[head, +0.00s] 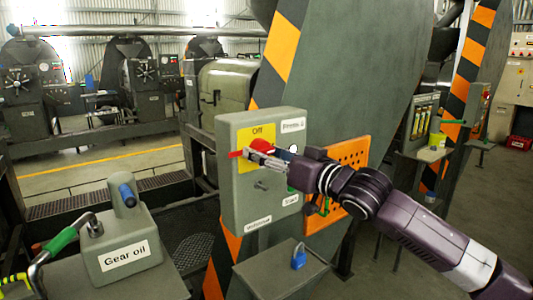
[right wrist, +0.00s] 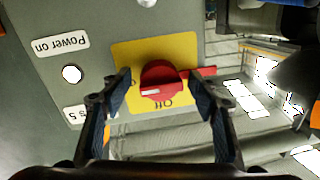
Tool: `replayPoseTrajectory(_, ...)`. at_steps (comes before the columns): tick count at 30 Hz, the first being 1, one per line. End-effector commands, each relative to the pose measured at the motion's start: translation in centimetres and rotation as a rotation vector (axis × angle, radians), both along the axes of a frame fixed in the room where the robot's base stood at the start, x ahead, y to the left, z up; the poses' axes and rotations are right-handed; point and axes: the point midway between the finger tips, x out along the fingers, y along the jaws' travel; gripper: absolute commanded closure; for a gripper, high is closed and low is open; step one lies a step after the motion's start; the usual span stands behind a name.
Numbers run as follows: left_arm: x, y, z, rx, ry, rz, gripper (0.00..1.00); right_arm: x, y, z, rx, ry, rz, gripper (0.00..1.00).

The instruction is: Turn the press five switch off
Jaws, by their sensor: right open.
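The press five switch is a red rotary knob (head: 267,144) on a yellow plate (head: 243,139) marked "Off" at its top, on a grey-green control box (head: 240,202). A red bar sticks out to the left of the plate. In the right wrist view, turned upside down, the knob (right wrist: 163,80) sits between the fingers and carries a white mark. My right gripper (right wrist: 161,90) is open, with one finger on each side of the knob; I cannot tell whether they touch it. In the head view the right gripper (head: 266,160) partly hides the knob and plate. My left gripper is not in view.
The box also bears a "Press 5" label (head: 292,126) and a small lever (head: 261,185). A striped orange-black press frame (head: 284,48) rises behind the box.

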Motion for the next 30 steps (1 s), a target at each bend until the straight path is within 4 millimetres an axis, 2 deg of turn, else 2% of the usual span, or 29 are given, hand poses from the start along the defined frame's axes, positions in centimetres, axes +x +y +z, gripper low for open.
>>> replayPoseTrajectory(2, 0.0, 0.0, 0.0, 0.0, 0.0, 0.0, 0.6, 0.0, 0.0, 0.0, 0.0, 0.0, 0.0, 0.48)
replayPoseTrajectory(12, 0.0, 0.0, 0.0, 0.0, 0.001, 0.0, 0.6, 0.0, -0.1, 0.0, 0.0, 0.0, -0.001, 0.85)
replayPoseTrajectory(20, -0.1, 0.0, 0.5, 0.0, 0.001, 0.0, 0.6, 0.0, -0.1, 0.1, -0.021, -0.014, -0.001, 0.85)
replayPoseTrajectory(30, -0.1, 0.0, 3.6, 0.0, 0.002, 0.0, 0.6, 0.1, -0.2, 0.5, -0.184, -0.13, -0.003, 0.85)
